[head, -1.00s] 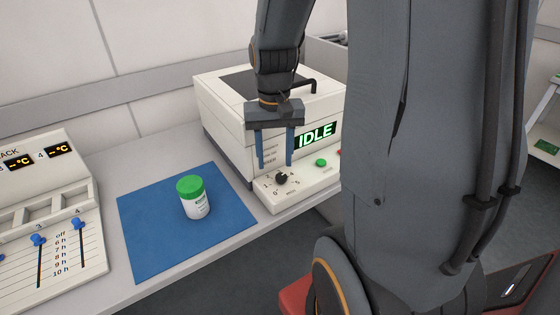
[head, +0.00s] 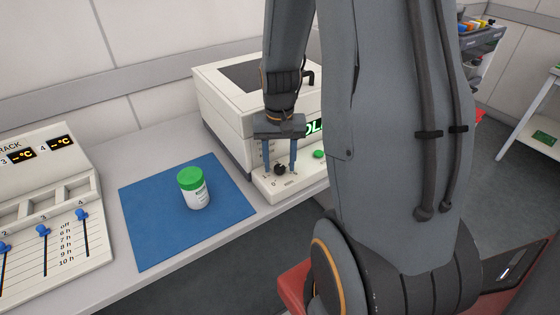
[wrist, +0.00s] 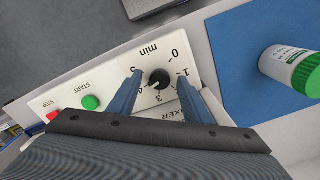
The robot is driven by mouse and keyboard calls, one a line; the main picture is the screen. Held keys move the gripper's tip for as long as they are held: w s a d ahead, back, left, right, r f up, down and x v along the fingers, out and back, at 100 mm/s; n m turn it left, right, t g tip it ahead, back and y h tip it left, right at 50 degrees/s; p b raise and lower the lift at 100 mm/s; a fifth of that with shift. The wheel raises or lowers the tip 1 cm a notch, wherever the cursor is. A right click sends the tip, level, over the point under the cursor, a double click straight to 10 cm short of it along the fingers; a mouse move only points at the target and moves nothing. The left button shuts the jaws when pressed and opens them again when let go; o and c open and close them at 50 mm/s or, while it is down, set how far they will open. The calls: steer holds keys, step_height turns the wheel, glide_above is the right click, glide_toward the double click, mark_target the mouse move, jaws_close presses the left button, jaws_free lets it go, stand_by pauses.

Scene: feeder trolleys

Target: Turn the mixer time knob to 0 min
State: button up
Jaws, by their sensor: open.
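The mixer (head: 225,105) is a white box with a dark lid window and a sloping front panel. Its black time knob (head: 279,169) shows in the wrist view (wrist: 159,78), ringed by numbers from 0 upward and the word "min". A pale mark on the knob seems to point toward the 4, but it is small. My gripper (head: 280,173) is open, pointing down at the panel. In the wrist view its two blue fingers (wrist: 159,74) stand on either side of the knob, with a gap visible on each side. Whether the tips reach the knob's depth is unclear.
A green START button (wrist: 91,102) and a red STOP button (wrist: 54,116) lie beside the knob. A green-capped white jar (head: 195,190) stands on a blue mat (head: 150,225). A rack with blue sliders (head: 60,240) is at left.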

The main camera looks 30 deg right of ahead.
steer(key=c, duration=1.1)
steer(key=shift+o, duration=0.2)
steer(key=n+p, duration=0.2)
steer(key=shift+r+n, duration=0.15)
steer(key=shift+n, duration=0.25)
steer(key=n+p, duration=0.2)
steer(key=n, duration=0.1)
steer(key=shift+n, duration=0.3)
steer(key=n+p, duration=0.2)
steer(key=n, duration=0.3)
steer(key=shift+n, duration=0.3)
